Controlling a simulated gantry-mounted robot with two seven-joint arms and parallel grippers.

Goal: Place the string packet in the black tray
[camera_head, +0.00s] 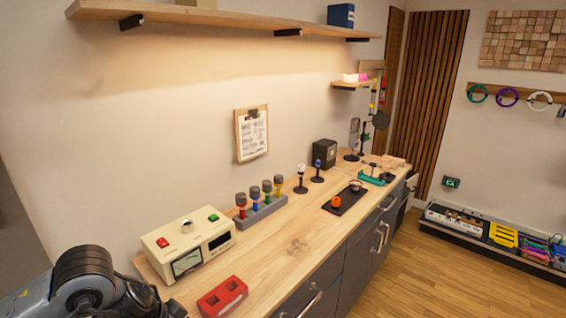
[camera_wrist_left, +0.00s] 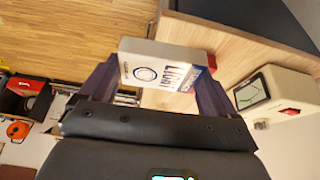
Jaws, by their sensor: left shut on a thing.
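A white packet with dark blue print (camera_wrist_left: 165,72), which looks like the string packet, is held between the fingers of my left gripper (camera_wrist_left: 158,78) in the left wrist view. The fingers press on its two ends. In the head view only my dark left arm shows at the lower left; the gripper and packet are not visible there. A flat black tray (camera_head: 338,207) lies on the wooden bench, with an orange knob-like thing (camera_head: 336,202) and a small metal ring-like thing (camera_head: 356,186) on it. My right gripper is in neither view.
A cream meter box (camera_head: 187,245) stands at the near left of the bench, a red block (camera_head: 222,297) in front of it. A grey rack of coloured tools (camera_head: 262,208) is beyond. A pedalboard (camera_head: 487,233) lies at the right.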

